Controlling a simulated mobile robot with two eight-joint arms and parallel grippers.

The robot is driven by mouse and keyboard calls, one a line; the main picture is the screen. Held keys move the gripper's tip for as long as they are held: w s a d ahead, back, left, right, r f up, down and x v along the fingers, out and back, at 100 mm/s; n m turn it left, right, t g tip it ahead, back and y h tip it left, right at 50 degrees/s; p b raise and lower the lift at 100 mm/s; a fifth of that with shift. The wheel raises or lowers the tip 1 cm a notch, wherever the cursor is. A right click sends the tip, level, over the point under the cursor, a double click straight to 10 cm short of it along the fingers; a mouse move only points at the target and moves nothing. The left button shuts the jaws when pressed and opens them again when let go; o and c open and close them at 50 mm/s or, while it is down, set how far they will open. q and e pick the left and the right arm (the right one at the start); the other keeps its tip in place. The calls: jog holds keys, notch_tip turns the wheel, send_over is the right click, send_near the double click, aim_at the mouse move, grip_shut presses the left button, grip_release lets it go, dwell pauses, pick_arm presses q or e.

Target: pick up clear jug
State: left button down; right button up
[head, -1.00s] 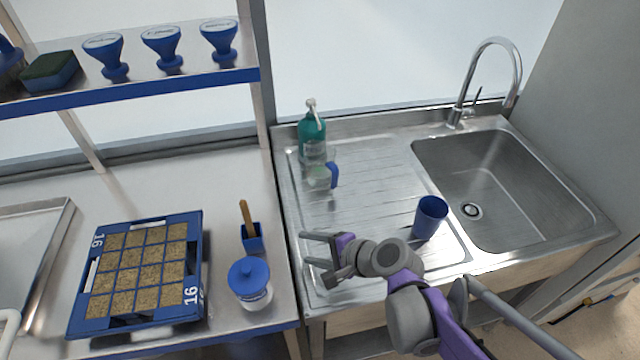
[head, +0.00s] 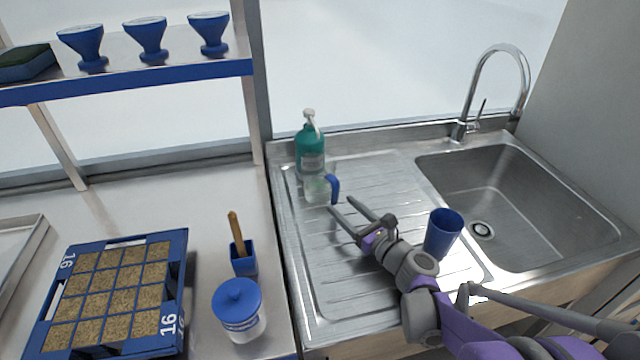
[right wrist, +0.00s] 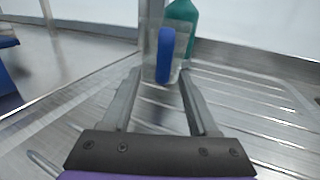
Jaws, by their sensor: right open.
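The clear jug (head: 316,190) stands on the ribbed drainboard, in front of the green pump bottle. It is see-through with a blue handle on its right side. My right gripper (head: 341,206) is open and empty, just in front of the jug, with its fingers pointing toward it. In the right wrist view the jug (right wrist: 151,66) stands upright beyond and between the open fingertips (right wrist: 158,80), its blue handle facing me. I cannot tell whether a fingertip touches it. My left gripper is not in view.
The green pump bottle (head: 310,150) stands close behind the jug. A blue cup (head: 443,234) stands to the right, beside my right arm. The sink (head: 500,215) lies further right. A lidded tub (head: 238,308) and a seed tray (head: 178,260) are on the left bench.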

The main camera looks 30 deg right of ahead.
aim_at(336, 197)
jog(key=w, duration=0.5)
jog(key=shift+w+a+r, duration=0.15)
jog(key=shift+r, duration=0.05)
grip_shut()
dwell(1.2)
